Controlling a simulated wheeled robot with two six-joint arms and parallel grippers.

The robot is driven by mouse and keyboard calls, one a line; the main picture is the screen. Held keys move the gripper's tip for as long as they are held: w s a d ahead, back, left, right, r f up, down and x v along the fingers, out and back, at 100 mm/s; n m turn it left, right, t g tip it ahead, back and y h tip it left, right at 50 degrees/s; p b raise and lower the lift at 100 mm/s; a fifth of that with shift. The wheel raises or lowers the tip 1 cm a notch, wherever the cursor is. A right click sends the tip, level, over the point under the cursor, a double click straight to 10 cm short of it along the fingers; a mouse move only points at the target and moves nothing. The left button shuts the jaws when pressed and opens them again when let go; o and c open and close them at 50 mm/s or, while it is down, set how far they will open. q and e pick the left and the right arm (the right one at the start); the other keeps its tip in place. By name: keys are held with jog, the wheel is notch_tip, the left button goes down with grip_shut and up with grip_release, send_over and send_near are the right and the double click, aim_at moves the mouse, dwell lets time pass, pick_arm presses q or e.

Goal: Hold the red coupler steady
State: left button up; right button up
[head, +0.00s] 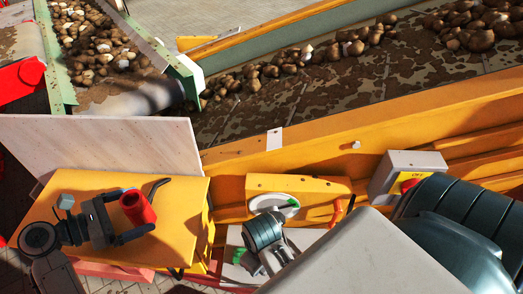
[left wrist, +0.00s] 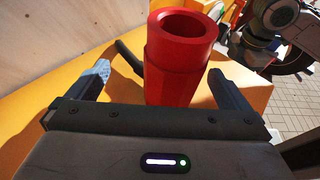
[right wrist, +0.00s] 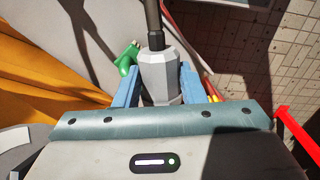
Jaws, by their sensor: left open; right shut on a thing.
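The red coupler (head: 137,207) is a hollow, thick-walled tube standing on the yellow box top. In the left wrist view the red coupler (left wrist: 178,75) stands between the two fingers of my left gripper (left wrist: 167,85). That gripper is open, with a visible gap on each side of the coupler. In the head view my left gripper (head: 134,213) reaches around it from the left. In the right wrist view my right gripper (right wrist: 157,82) is shut on a grey faceted fitting (right wrist: 159,73) with a dark rod rising from it.
The yellow box (head: 180,215) has a pale wooden board (head: 100,145) behind it. A black hooked handle (left wrist: 128,57) is close behind the coupler. A green part (right wrist: 127,58) lies left of the grey fitting. A conveyor with potatoes (head: 270,70) runs behind the yellow rail.

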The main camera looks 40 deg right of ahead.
pick_arm(q)
jog(key=shift+d+f, duration=0.25)
jog(key=shift+d, duration=0.3)
jog(key=shift+c, duration=0.4)
jog(key=c, duration=1.3)
jog(key=shift+o, duration=0.2)
jog(key=o, duration=0.8)
jog(key=shift+c, duration=0.2)
jog(key=c, duration=0.8)
jog(key=shift+o, duration=0.2)
